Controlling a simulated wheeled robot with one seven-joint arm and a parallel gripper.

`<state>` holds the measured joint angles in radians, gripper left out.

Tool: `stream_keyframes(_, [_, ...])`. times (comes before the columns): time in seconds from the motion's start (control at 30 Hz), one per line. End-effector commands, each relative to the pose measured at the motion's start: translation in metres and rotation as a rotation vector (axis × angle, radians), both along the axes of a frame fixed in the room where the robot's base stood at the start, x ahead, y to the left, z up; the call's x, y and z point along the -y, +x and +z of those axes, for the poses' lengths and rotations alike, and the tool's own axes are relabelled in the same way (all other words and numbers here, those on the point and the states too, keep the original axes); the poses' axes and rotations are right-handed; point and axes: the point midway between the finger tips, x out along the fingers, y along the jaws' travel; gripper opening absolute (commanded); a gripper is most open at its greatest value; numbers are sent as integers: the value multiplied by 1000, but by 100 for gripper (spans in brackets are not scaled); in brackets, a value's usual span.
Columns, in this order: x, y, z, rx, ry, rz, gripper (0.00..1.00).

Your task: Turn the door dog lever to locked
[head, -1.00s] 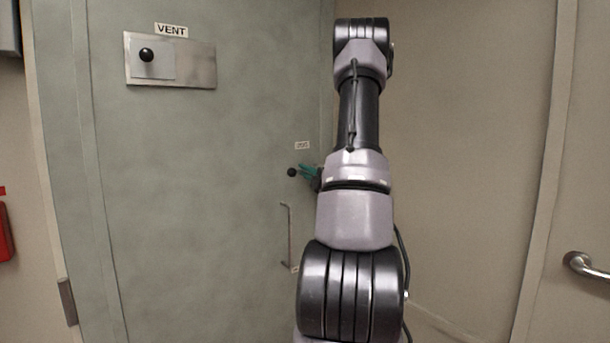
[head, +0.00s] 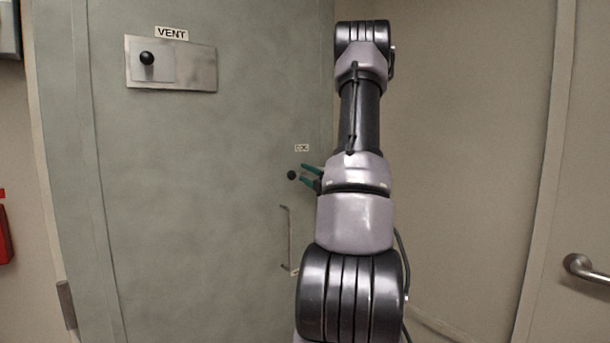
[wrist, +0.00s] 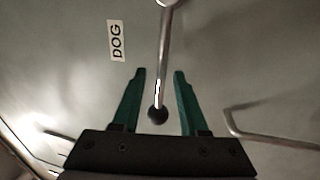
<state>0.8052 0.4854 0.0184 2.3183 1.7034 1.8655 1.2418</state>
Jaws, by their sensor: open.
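The dog lever is a thin metal rod (wrist: 164,55) with a black ball knob (wrist: 158,116) at its end, beside a DOG label (wrist: 117,40) in the wrist view. The knob (head: 291,175) also shows on the grey door (head: 220,220) in the head view. My gripper (wrist: 158,75) is open, with its green fingers on either side of the lever and a visible gap to each. The knob lies between the fingers, near the palm. In the head view my gripper (head: 304,175) is just right of the knob, and my arm hides the lever's pivot.
A bar handle (head: 289,240) is below the knob on the door and at the right in the wrist view (wrist: 235,128). A vent plate (head: 200,70) with a black knob is at upper left. A rail handle (head: 580,266) is at far right.

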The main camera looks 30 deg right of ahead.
Motion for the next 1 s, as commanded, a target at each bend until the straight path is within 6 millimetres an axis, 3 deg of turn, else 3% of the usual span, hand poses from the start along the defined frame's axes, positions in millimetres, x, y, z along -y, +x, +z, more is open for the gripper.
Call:
stream_keyframes(0.3, [6,-62,-13,-1,3,-5,43])
stream_keyframes(0.5, [8,-89,-18,0,2,-3,43])
stream_keyframes(1.0, [8,-96,-19,1,1,-1,43])
